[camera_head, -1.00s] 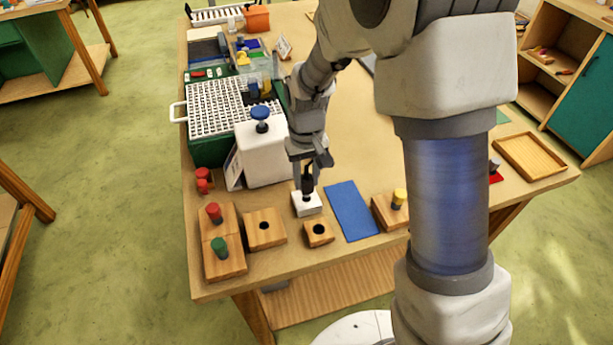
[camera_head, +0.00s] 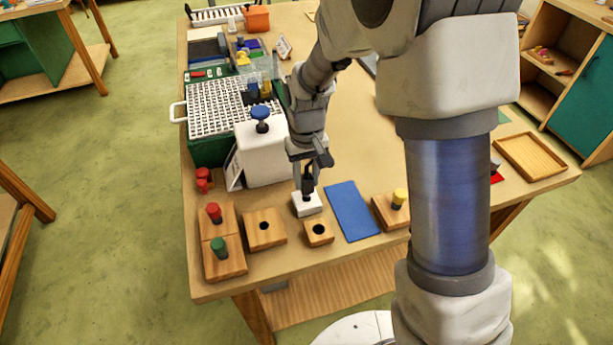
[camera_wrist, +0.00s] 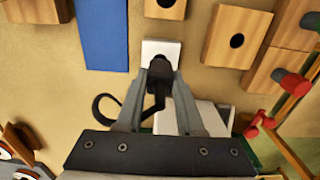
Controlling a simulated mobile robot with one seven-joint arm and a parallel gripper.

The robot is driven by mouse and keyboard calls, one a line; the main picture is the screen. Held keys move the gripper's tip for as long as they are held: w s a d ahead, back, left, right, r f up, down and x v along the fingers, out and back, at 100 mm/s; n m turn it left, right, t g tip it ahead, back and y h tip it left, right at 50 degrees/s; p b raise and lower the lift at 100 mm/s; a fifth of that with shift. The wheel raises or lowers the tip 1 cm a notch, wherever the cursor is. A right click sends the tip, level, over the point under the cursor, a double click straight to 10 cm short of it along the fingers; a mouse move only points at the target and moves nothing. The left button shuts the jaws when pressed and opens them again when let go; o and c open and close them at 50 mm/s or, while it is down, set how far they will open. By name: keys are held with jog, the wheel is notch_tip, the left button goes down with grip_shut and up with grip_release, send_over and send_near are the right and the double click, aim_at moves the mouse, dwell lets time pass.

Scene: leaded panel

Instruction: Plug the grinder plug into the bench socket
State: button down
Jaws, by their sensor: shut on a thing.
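The grinder plug is a dark plug (camera_wrist: 160,66) with a black cord, held between the fingertips of my gripper (camera_wrist: 160,75) in the wrist view. In the head view my gripper (camera_head: 307,180) points down, shut on the plug, over the white bench socket (camera_head: 307,205). The socket also shows in the wrist view (camera_wrist: 160,47), with the plug's front end at its face. The plug hides the socket's opening, so I cannot tell how deep it sits. The white grinder body (camera_head: 262,155) with a blue knob stands to the left of my gripper.
Wooden blocks with holes (camera_head: 264,229) (camera_head: 318,232) lie close in front and left of the socket. A blue mat (camera_head: 352,210) lies just right. A block with a yellow-topped peg (camera_head: 391,211) stands further right. Blocks with red and green pegs (camera_head: 223,255) stand at the left edge.

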aim_at(307, 186)
jog(key=shift+f+b, duration=1.2)
jog(key=shift+f, duration=0.4)
jog(key=shift+c, duration=2.3)
grip_release()
jog(key=shift+r, duration=0.1)
notch_tip(307, 186, up, 17)
jog(key=p, duration=0.1)
jog(key=shift+r, duration=0.2)
jog(key=s+d+r+m+t, duration=0.1)
jog(key=s+d+r+t, duration=0.1)
jog(key=s+d, duration=0.4)
jog(key=s+d+r+m+t, duration=0.2)
jog(key=s+d, duration=0.4)
jog(key=s, duration=0.6)
notch_tip(307, 186, up, 2)
jog(key=shift+s+d+t, duration=0.2)
jog(key=shift+s+t, duration=0.15)
jog(key=shift+t, duration=0.45)
